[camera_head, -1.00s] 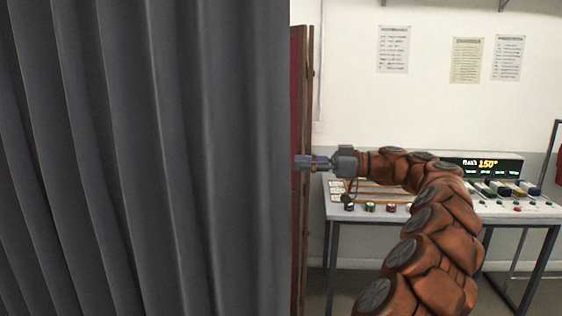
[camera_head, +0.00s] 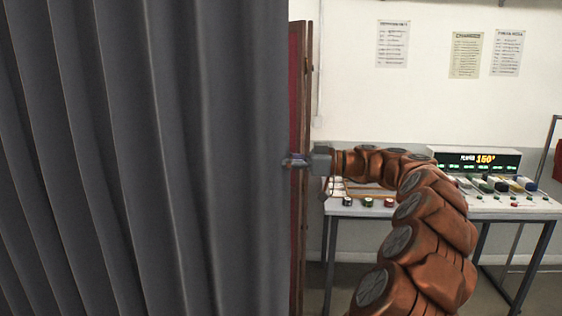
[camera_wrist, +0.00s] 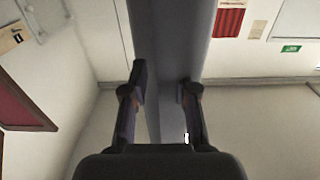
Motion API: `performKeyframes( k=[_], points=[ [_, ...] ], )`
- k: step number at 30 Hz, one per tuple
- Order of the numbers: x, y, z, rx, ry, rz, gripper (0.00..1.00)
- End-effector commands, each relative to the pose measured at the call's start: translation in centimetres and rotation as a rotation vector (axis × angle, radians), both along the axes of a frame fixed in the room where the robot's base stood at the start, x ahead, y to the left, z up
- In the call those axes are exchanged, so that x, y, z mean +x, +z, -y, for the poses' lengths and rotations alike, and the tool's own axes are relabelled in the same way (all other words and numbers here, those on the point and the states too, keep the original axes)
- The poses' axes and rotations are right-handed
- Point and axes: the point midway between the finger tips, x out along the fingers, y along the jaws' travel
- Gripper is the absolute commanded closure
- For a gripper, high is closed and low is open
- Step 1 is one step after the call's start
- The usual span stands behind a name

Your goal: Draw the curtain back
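The dark grey pleated curtain (camera_head: 140,160) fills the left half of the head view, hanging straight with its free edge at the right. My gripper (camera_head: 290,162) is level with that edge, its fingertips reaching it from the right. In the wrist view the two fingers of my gripper (camera_wrist: 163,84) stand apart, with the grey curtain edge (camera_wrist: 172,35) running between and beyond them. The fingers do not look closed on the cloth. Whether either finger touches it cannot be told.
A dark red framed panel (camera_head: 298,80) stands just behind the curtain's edge. A grey table (camera_head: 450,207) with a control desk and a lit display (camera_head: 478,161) stands behind my arm at the right. Notices (camera_head: 393,43) hang on the white wall.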

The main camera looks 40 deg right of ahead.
Motion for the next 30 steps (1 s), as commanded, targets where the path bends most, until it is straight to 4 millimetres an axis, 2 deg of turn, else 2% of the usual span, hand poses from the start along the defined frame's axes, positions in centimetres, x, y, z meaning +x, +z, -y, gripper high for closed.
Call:
performKeyframes(
  k=[1, 7, 30],
  points=[
    [0.0, 0.0, 0.0, 0.0, 0.0, 0.0, 0.8],
    [0.0, 0.01, 0.0, 0.0, 0.0, 0.0, 1.0],
    [0.07, -0.17, -0.37, -0.001, -0.002, 0.002, 1.0]
  ],
)
